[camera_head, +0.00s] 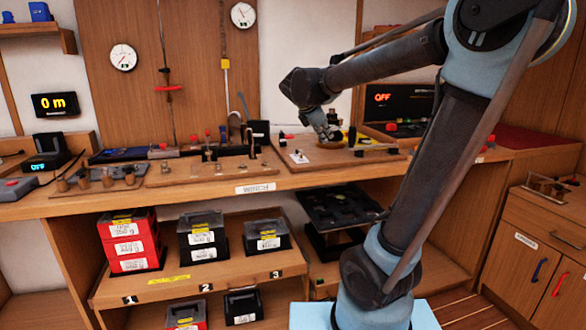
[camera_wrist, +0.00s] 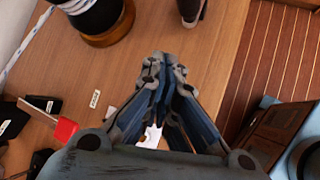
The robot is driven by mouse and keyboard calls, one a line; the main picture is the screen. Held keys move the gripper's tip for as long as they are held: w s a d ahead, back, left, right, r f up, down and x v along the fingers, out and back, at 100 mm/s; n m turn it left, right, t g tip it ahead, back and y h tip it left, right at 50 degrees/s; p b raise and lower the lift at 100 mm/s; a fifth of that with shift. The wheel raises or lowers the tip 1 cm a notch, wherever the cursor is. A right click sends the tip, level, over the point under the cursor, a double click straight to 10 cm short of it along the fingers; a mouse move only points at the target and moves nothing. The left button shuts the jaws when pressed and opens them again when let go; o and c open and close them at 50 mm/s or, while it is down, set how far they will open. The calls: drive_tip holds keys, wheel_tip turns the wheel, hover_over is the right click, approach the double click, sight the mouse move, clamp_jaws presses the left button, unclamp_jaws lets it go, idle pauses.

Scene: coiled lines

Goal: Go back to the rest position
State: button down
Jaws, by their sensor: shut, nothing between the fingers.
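My gripper (camera_head: 331,137) is at the end of my raised, bent arm, over the right part of the long wooden bench in the head view. In the wrist view my gripper (camera_wrist: 163,66) points up the picture, its fingers together with nothing seen between the tips. Brown bench wood shows beyond the fingertips. I cannot tell the exact height of the fingers above the bench.
The wooden bench (camera_head: 215,181) carries boards with small fittings. Boxes stand on the lower shelf. In the wrist view a dark round object on a wooden base (camera_wrist: 112,35) and a red piece (camera_wrist: 66,129) are near.

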drive_tip(key=s+d+f+m+g+y, duration=0.1)
drive_tip(key=s+d+f+m+g, duration=0.1)
drive_tip(key=s+d+f+m, duration=0.5)
drive_tip(key=s+d+f+m+g+y, duration=0.15)
drive_tip(key=s+f+m, duration=0.35)
drive_tip(key=s, duration=0.5)
drive_tip(key=s+f+m+y, duration=0.3)
drive_tip(key=s+f+m, duration=0.6)
drive_tip(key=s+f, duration=0.2)
drive_tip(key=shift+s+a+f+g, duration=0.35)
drive_tip(key=shift+s+a+g, duration=0.1)
drive_tip(key=shift+s, duration=0.25)
drive_tip(key=shift+w+f, duration=0.2)
drive_tip(key=shift+w, duration=0.25)
